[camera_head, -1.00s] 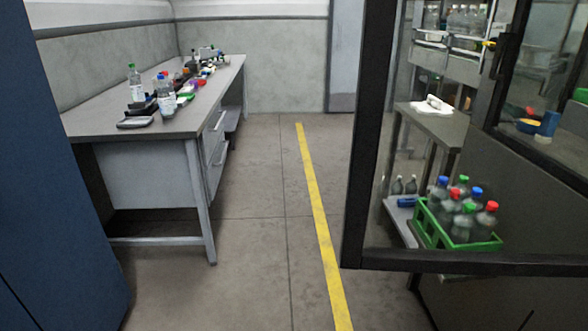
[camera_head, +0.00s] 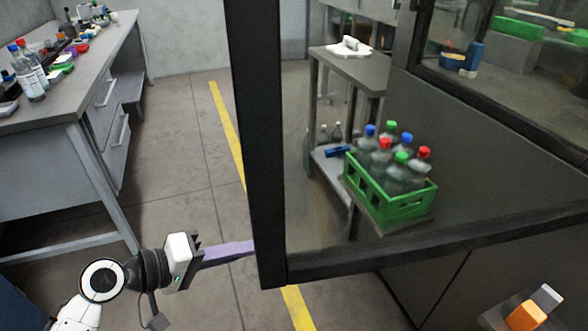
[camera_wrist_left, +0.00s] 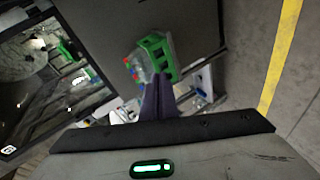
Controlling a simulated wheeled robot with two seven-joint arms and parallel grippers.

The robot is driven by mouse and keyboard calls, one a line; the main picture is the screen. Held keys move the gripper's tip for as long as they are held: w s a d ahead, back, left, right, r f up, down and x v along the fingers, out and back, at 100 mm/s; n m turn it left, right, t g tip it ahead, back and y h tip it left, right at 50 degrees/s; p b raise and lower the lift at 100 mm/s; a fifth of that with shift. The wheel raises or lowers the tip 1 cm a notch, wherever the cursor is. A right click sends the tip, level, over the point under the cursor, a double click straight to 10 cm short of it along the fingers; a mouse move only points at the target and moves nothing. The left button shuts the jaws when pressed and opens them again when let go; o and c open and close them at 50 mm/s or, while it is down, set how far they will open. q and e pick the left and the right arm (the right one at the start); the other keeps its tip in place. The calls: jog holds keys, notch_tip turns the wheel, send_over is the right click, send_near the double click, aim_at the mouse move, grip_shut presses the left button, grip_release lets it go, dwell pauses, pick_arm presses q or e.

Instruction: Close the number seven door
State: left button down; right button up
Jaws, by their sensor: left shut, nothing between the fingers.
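A glass door with a thick black frame (camera_head: 262,150) stands open in the middle of the head view. Its free upright edge faces left, toward the yellow floor line. No number is readable on it. My left gripper (camera_head: 250,247) comes in from the lower left, with its purple fingers shut and empty. The fingers reach the lower part of the door's upright edge, where the frame cuts off their tips. I cannot tell whether they touch it or only pass behind it. The shut fingers also show in the left wrist view (camera_wrist_left: 160,97). My right gripper is not in view.
Through the glass, a green crate (camera_head: 388,208) of capped bottles stands by a grey table (camera_head: 350,68). A grey workbench (camera_head: 90,75) with bottles stands at left. An orange and white object (camera_head: 530,309) is at lower right. The floor between bench and door is clear.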

aim_at(295, 163)
pick_arm(q)
jog(key=s+r+m+g+h+b, duration=0.1)
jog(key=s+r+g+h, duration=0.15)
jog(key=r, duration=0.75)
jog(key=s+r+m+g+h, duration=0.2)
jog(key=r+g, duration=0.2)
jog(key=r, duration=0.6)
jog(key=s+r+m+g+h+b, duration=0.1)
jog(key=s+r+g+h, duration=0.15)
jog(key=r, duration=0.75)
jog(key=shift+y, duration=0.4)
jog(key=shift+s+d+f+p, duration=0.1)
jog(key=shift+s+d+p, duration=0.15)
jog(key=shift+s+d, duration=1)
jog(key=shift+s+d+f+p, duration=0.1)
jog(key=shift+s+d+p, duration=0.25)
jog(key=shift+d, duration=1.6)
jog(key=shift+s+d+f+p, duration=0.15)
jog(key=shift+s+d, duration=0.8)
jog(key=shift+d, duration=0.65)
jog(key=shift+r, duration=0.15)
